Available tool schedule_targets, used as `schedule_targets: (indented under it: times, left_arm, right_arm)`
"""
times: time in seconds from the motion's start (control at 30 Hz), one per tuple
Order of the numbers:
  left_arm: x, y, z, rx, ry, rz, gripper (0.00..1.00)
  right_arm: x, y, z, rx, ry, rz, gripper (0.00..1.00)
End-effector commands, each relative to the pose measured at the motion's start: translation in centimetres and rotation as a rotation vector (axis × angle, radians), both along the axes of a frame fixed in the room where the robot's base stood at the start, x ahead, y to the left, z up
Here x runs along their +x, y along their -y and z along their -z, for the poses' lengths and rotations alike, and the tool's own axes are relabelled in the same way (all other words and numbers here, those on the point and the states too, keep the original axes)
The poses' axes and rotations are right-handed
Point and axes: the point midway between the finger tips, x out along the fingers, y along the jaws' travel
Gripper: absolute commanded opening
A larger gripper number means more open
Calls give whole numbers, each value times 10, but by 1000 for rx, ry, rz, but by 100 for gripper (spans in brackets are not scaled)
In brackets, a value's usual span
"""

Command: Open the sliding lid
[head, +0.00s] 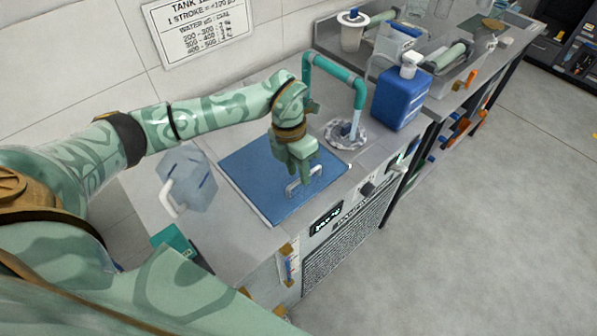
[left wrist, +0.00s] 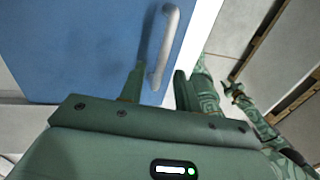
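The sliding lid (head: 252,165) is a flat blue panel set in the grey counter top, and it lies closed over whatever is beneath. Its pale metal bar handle (head: 291,190) stands near the panel's front right part. In the left wrist view the handle (left wrist: 167,42) rises from the blue lid (left wrist: 70,50) ahead of the fingers. My left gripper (head: 300,172) is right over the handle. In the left wrist view my left gripper (left wrist: 158,85) is open, with the handle's near end between its two fingers and a gap visible. My right gripper is not seen.
A translucent bluish jug (head: 190,180) with a white handle stands left of the lid. A teal pipe (head: 335,70) rises behind it over a drain. A blue container (head: 400,98) stands right of the pipe. A control panel (head: 327,218) faces the open floor (head: 470,220).

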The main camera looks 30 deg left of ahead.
Motion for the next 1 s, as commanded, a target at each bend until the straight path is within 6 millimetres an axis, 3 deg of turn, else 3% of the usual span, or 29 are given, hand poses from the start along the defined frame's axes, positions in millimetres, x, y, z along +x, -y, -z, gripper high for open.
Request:
schedule_targets:
  times: [0.37, 0.5, 0.77, 1.0]
  left_arm:
    - [-1, 2, 9, 0, 0, 0, 33]
    - [-1, 2, 8, 0, 0, 0, 0]
    - [1, -2, 8, 1, 0, -2, 0]
    - [13, -37, 8, 4, 1, -6, 0]
  right_arm:
    - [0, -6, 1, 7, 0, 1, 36]
    - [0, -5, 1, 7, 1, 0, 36]
    - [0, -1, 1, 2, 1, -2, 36]
    - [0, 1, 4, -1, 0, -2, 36]
